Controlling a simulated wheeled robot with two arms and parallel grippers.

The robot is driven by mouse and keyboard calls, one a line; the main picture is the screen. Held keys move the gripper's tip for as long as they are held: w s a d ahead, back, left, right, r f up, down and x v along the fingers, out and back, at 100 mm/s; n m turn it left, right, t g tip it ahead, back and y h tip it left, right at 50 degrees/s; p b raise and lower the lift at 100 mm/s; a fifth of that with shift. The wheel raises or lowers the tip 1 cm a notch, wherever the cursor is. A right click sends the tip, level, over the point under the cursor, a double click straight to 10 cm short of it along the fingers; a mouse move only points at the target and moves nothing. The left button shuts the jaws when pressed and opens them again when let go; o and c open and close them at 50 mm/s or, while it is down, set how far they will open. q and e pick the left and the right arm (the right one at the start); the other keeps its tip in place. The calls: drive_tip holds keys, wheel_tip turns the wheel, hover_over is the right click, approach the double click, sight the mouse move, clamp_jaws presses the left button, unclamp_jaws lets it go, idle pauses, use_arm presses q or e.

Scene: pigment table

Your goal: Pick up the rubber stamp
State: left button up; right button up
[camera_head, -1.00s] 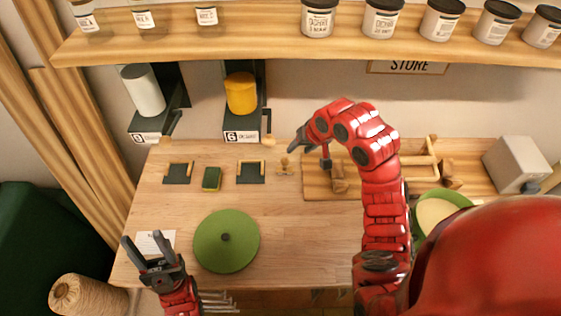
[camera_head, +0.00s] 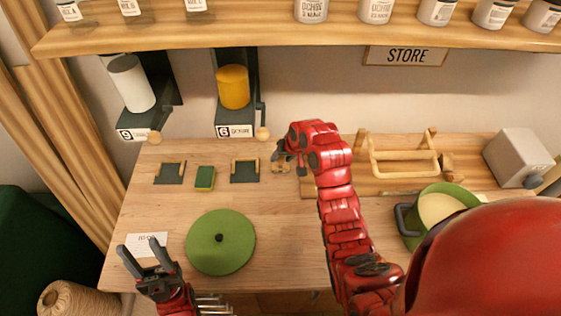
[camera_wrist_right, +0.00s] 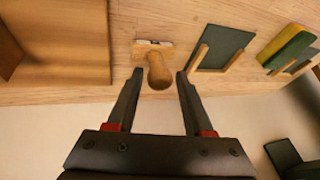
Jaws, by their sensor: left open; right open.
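The rubber stamp (camera_wrist_right: 158,68) is a small wooden piece with a rounded knob handle and a flat base. In the right wrist view it stands on the table just beyond and between the fingertips of my right gripper (camera_wrist_right: 160,74). My right gripper is open, with nothing held. In the head view my right gripper (camera_head: 282,150) is at the back of the table and largely hides the stamp. My left gripper (camera_head: 147,252) is open and empty over the table's front left, by a white paper card.
A green round lid (camera_head: 222,250) lies mid-table. Two dark trays with wooden sides (camera_head: 170,172) and a green-yellow sponge (camera_head: 205,179) lie left of the stamp. A wooden board with a rack (camera_head: 405,170) and a green pot (camera_head: 428,205) are at the right. Dispensers (camera_head: 235,88) hang behind.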

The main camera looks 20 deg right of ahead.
drive_tip(key=shift+x, duration=1.05)
clamp_jaws()
drive_tip(key=shift+r, duration=0.1)
